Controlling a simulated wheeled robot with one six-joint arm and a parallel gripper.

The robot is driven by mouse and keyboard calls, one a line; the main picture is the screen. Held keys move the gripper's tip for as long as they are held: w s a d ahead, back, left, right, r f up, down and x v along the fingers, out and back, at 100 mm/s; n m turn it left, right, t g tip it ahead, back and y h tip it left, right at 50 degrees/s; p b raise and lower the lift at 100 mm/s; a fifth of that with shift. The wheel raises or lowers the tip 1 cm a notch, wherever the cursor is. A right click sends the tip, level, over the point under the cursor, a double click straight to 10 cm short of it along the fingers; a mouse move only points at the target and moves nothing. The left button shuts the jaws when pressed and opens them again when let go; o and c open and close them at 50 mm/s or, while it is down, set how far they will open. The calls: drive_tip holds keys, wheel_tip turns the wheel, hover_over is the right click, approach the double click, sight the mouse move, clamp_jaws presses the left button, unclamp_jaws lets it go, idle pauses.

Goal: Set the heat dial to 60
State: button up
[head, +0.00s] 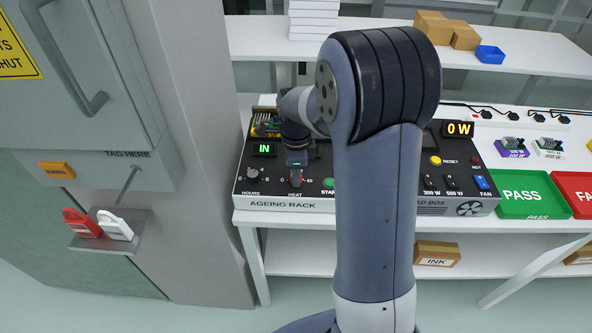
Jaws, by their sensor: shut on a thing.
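The heat dial (295,183) is on the sloped front of the black ageing rack (270,190), above the word HEAT. A small red part of it shows below my gripper (296,172). My gripper points down and is shut on the dial. The jaws cover most of the dial, so I cannot read where its pointer stands. Scale marks show on both sides of it, with 60 at the right.
The hours knob (253,174) is to the left and the green start button (328,183) close on the right. A green IN display (264,149) is above. My arm hides the panel's middle. PASS (530,194) and FAIL (580,188) trays lie to the right.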

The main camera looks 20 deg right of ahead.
drive_tip(key=shift+m, duration=0.5)
drive_tip(key=o, duration=1)
drive_tip(key=shift+r, duration=0.1)
wheel_tip(320, 180, up, 11)
drive_tip(key=shift+f, duration=0.15)
wheel_tip(320, 180, down, 11)
drive_tip(key=shift+f, duration=0.1)
idle(0.5)
